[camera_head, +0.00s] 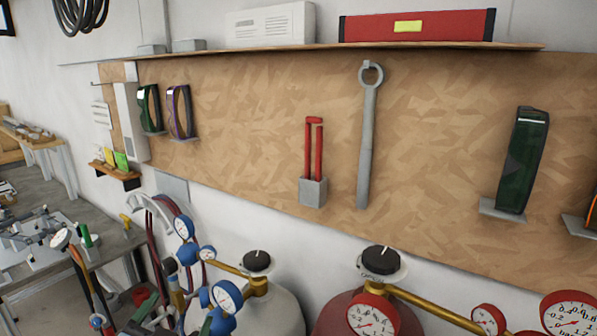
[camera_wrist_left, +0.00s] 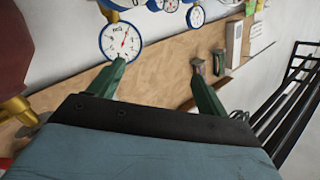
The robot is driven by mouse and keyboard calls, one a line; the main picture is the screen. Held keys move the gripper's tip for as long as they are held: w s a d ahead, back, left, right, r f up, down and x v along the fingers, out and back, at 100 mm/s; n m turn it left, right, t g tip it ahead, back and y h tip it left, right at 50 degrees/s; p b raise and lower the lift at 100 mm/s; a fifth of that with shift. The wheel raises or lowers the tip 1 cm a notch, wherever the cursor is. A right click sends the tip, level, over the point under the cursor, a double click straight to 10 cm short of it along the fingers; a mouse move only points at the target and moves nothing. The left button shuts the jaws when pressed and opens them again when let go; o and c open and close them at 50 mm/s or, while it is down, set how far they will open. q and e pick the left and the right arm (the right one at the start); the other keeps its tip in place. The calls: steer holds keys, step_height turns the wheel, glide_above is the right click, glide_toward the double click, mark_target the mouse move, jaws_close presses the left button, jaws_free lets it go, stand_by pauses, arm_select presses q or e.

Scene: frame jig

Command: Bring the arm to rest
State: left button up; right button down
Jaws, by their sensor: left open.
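My left gripper (camera_wrist_left: 157,68) shows in the left wrist view, with two green fingers spread wide apart. Nothing is between them; the brown board (camera_wrist_left: 165,60) shows behind the gap. A round gauge (camera_wrist_left: 120,41) appears close to the tip of the left-hand finger, but I cannot tell whether they touch. In the head view I cannot clearly pick out my left gripper among the crowded tools at the lower left. My right gripper shows in neither view.
Gas cylinders with gauges (camera_head: 373,315) stand at the bottom below the tool board (camera_head: 430,140). A wrench (camera_head: 367,140) and red-handled tool (camera_head: 314,150) hang there. A shelf (camera_head: 300,50) carries a red case (camera_head: 418,26). A cluttered workbench (camera_head: 110,245) is at left.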

arm_select(q)
steer(key=s+a+f+n+g, duration=0.2)
steer(key=s+f+n+g, duration=0.2)
steer(key=s+f+g, duration=1.4)
steer(key=s+f+t+b, duration=0.2)
steer(key=s+f+b, duration=0.1)
steer(key=f, duration=1.3)
steer(key=s+f+t+b, duration=0.1)
steer(key=s+f+b, duration=0.15)
steer(key=f, duration=1.35)
steer(key=s+a+f+g+b, duration=0.1)
steer(key=s+a+f+b, duration=0.2)
steer(key=s+f, duration=1.3)
step_height(320, 180, down, 3)
steer(key=shift+s+a+f+m+b, duration=0.15)
steer(key=shift+s+m+b, duration=0.25)
steer(key=shift+b, duration=0.15)
